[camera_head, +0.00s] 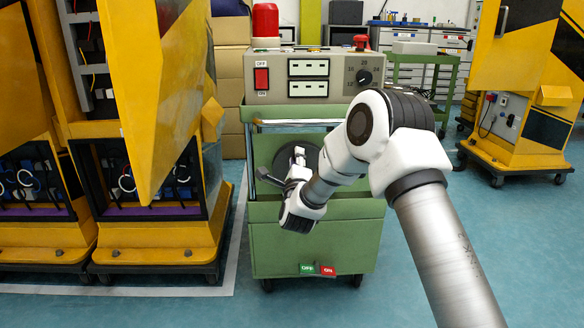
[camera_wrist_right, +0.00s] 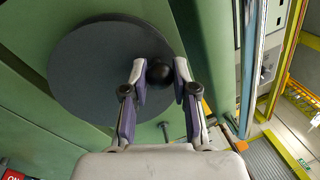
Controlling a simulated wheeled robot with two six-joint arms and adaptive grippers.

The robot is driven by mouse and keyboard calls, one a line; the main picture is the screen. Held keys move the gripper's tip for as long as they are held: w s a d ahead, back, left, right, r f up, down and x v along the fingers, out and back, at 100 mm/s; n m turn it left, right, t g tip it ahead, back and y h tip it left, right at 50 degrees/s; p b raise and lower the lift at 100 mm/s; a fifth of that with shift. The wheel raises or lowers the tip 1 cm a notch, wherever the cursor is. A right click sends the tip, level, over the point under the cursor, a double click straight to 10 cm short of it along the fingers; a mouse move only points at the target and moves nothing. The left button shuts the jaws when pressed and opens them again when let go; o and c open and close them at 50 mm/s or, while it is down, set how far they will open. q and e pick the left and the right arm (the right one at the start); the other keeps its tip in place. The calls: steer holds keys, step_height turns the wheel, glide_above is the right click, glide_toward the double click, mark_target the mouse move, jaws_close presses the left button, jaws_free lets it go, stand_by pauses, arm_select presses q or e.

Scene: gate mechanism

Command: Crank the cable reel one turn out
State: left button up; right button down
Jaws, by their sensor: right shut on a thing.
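The cable reel (camera_wrist_right: 90,75) is a dark grey disc on the front of the green cart. In the head view the reel (camera_head: 313,156) is partly hidden by my right gripper (camera_head: 298,157). In the right wrist view a round black crank knob (camera_wrist_right: 160,73) stands out from the right part of the disc. My right gripper (camera_wrist_right: 159,76) is shut on this knob, with one finger on each side. The knob is hidden behind the gripper in the head view. My left gripper is in neither view.
The green cart (camera_head: 320,238) carries a control box (camera_head: 307,97) with a dial, a red switch and a red lamp (camera_head: 265,22). A yellow cabinet with an open door (camera_head: 145,95) stands close on the left. Another yellow cabinet (camera_head: 520,80) stands at right.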

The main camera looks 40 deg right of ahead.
steer(key=shift+s+d+m+g+b, duration=0.15)
steer(key=shift+d+m+b, duration=0.15)
steer(key=shift+m, duration=0.4)
steer(key=shift+s+d+m+g+b, duration=0.15)
steer(key=shift+m+b, duration=0.1)
steer(key=shift+m, duration=0.45)
steer(key=c, duration=0.9)
jaws_free()
steer(key=shift+d, duration=0.1)
steer(key=v, duration=1.2)
steer(key=shift+f, duration=0.15)
